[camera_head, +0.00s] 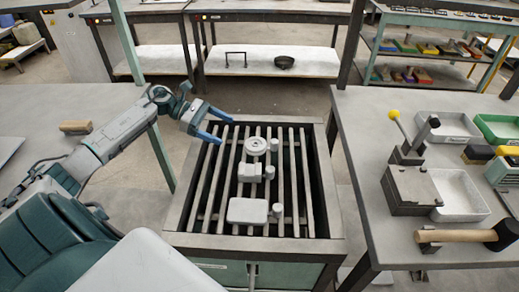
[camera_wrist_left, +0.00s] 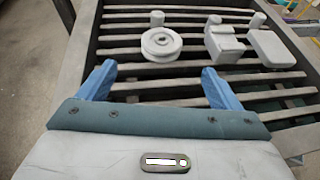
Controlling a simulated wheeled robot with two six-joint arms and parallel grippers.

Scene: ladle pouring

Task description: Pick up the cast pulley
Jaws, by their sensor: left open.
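The cast pulley (camera_head: 256,146) is a grey grooved disc with a hub and a short stub beside it. It lies on the slatted grate (camera_head: 203,190) near its far end. In the left wrist view the pulley (camera_wrist_left: 163,43) lies beyond the fingertips, roughly midway between them. My left gripper (camera_head: 221,128) is open and empty, with blue fingers, to the left of the pulley and apart from it. In the left wrist view its two fingers (camera_wrist_left: 157,76) are spread wide over the slats. My right gripper does not show.
Two more grey castings, a block-like one (camera_head: 249,173) and a flat rectangular one (camera_head: 248,211), lie nearer on the grate. A right-hand bench (camera_head: 372,150) holds a hammer (camera_head: 460,236), trays and a dark block. A left-hand bench (camera_head: 40,105) holds a brush-like wooden piece (camera_head: 75,127).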

